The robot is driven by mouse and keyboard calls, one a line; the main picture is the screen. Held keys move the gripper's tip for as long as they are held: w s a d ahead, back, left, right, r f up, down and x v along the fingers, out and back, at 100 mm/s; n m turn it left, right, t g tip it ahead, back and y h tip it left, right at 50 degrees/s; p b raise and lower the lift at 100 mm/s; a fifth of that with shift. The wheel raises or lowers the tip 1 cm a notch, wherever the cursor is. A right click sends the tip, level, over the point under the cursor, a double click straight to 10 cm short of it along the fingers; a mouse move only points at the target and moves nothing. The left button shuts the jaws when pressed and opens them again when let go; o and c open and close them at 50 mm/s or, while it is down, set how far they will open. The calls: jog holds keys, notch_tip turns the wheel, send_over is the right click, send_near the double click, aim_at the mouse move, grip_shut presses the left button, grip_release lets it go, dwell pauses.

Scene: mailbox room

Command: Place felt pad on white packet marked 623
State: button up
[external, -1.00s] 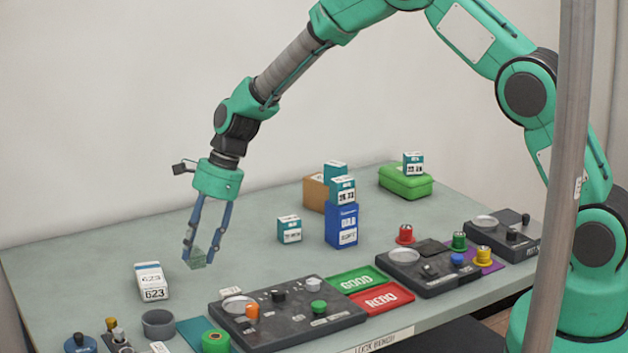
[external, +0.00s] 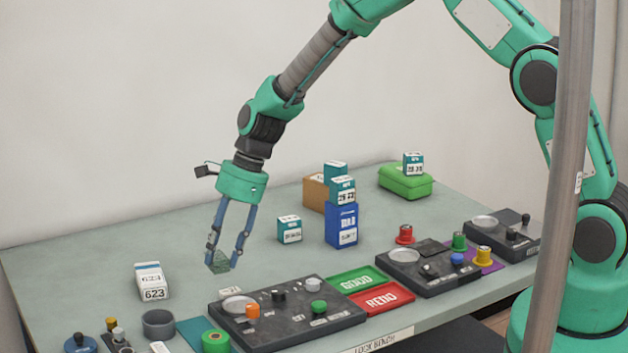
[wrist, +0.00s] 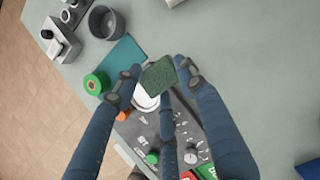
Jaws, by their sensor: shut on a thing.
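The felt pad (external: 219,262) is a small dark green piece held between the fingertips of my gripper (external: 226,257). In the wrist view the pad (wrist: 159,75) looks flat and tilted between the fingertips. My gripper is shut on it, above the bench and behind the left control panel. The white packet marked 623 (external: 152,281) stands on the bench to the left of my gripper, apart from it. Part of a white thing shows at the top edge of the wrist view; I cannot tell if it is the packet.
A grey cup (external: 158,324) and a green roll (external: 215,341) are at the front left. The left control panel (external: 290,312) lies in front of my gripper. A teal box (external: 289,229) and a blue box (external: 341,227) stand to the right. Bench between packet and gripper is clear.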

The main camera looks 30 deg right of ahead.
jog(key=shift+a+r+p, duration=0.2)
jog(key=shift+a+p, duration=0.05)
jog(key=shift+p, duration=0.55)
jog(key=m+p, duration=0.1)
jog(key=p, duration=0.1)
jog(key=a+p, duration=0.1)
jog(key=p, duration=0.1)
jog(key=shift+r+m+t, duration=0.2)
jog(key=shift+m+t, duration=0.1)
jog(key=shift+m, duration=0.1)
jog(key=m+p, duration=0.1)
jog(key=p, duration=0.2)
jog(key=shift+w+a+p, duration=0.1)
jog(key=shift+a+p, duration=0.25)
jog(key=shift+a+f+m+t+p, duration=0.15)
jog(key=shift+m+t+p, duration=0.2)
jog(key=shift+p, duration=0.6)
jog(key=shift+f, duration=0.1)
jog(key=w+a, duration=0.3)
jog(key=w, duration=0.1)
jog(key=w+a+f, duration=0.1)
jog(key=w+a, duration=0.2)
jog(key=w, duration=0.2)
jog(key=w+a+p, duration=0.1)
jog(key=w+a, duration=0.1)
jog(key=w, duration=0.2)
jog(key=shift+w+a+f, duration=0.15)
jog(key=shift+a+f, duration=0.1)
jog(key=shift+a, duration=0.15)
